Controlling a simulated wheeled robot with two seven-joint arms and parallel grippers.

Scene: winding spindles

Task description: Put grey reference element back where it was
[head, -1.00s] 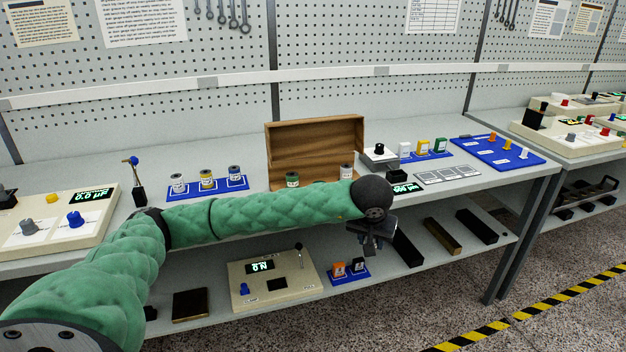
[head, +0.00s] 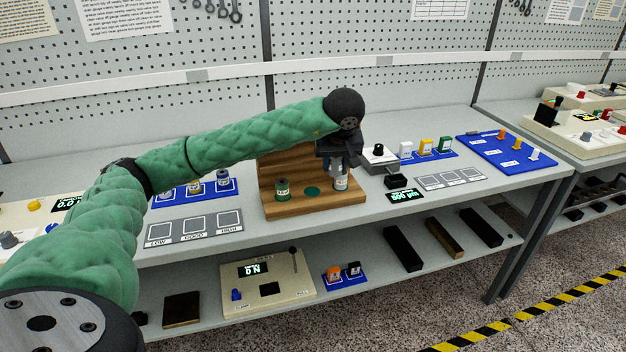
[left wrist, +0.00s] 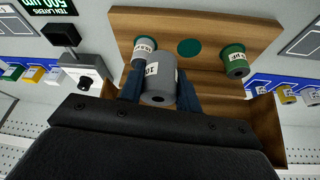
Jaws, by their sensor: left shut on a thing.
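My left gripper (head: 339,158) is over the right end of the wooden box (head: 296,208). It is shut on a grey spool-like element with a white label, seen in the left wrist view (left wrist: 158,85) between its blue fingers. Another grey labelled element (left wrist: 145,48) stands on the box base just beyond the held one. In the head view the two overlap below the gripper, so I cannot tell their gap. A green element (head: 283,188) stands at the box's left. A bare dark-green round spot (head: 312,190) lies in the middle. My right gripper is not in view.
A blue rack (head: 183,203) with grey and yellow elements stands left of the box, partly behind my arm. A grey mat (head: 195,226) with LOW, GOOD and HIGH squares lies in front. A device with a black knob (head: 378,150) is close on the right.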

